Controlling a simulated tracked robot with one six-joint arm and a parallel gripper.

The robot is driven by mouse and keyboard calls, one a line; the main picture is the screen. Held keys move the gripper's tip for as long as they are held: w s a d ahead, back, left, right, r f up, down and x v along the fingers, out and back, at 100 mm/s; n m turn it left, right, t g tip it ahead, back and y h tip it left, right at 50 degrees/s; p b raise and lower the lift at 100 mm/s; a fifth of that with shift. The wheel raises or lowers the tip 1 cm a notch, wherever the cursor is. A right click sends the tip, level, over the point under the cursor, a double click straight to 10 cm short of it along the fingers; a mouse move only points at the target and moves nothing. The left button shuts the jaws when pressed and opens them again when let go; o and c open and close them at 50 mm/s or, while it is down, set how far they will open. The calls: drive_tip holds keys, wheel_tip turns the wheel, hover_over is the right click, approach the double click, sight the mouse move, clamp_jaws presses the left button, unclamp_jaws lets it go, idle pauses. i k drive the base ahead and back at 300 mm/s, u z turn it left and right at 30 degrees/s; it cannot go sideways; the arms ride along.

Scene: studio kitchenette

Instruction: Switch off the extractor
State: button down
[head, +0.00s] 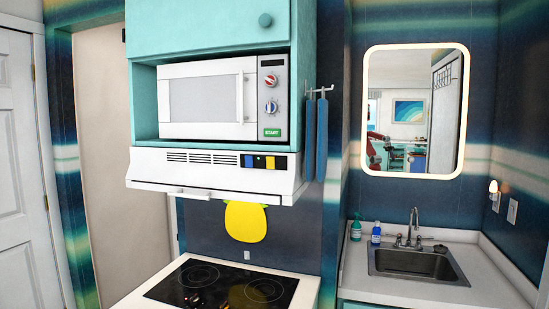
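The extractor (215,176) is a white hood below the microwave and above the hob. Its front has dark vent slots on the left. The switches are too small to tell which are pressed, and I cannot tell whether the extractor is running.
A white microwave (208,98) sits in a teal cabinet (195,28) above the hood. A black hob (222,288) lies below, with a yellow pineapple-shaped board (245,222) behind it. Blue towels (315,140) hang right of the cabinet. A sink (417,262) is at right.

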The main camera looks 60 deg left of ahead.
sight(249, 160)
drive_tip(key=i, duration=0.4)
drive_tip(key=u, duration=1.25)
drive_tip(key=i, duration=1.6)
drive_tip(key=u, duration=0.75)
